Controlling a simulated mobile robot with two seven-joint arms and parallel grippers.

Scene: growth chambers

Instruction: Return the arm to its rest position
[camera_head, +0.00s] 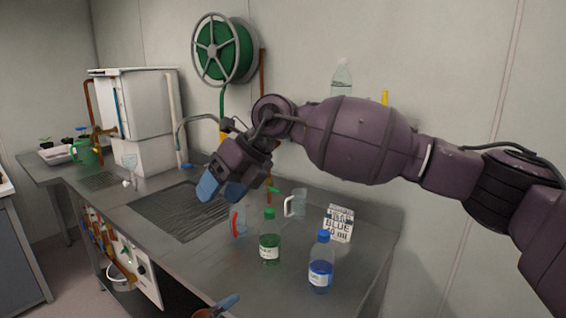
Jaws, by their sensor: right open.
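My right arm reaches in from the right edge and stretches across the view above the counter. Its gripper (222,190) has blue fingertips pointing down, spread apart with nothing seen between them. It hangs in front of the right end of the sink (165,212). The arm blocks part of the back wall and of the faucet area.
A green bottle (269,245), a blue bottle (320,270), a clear jug (296,203), a red-handled jug (239,222) and a label card (338,224) stand right of the sink on the counter (225,272).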

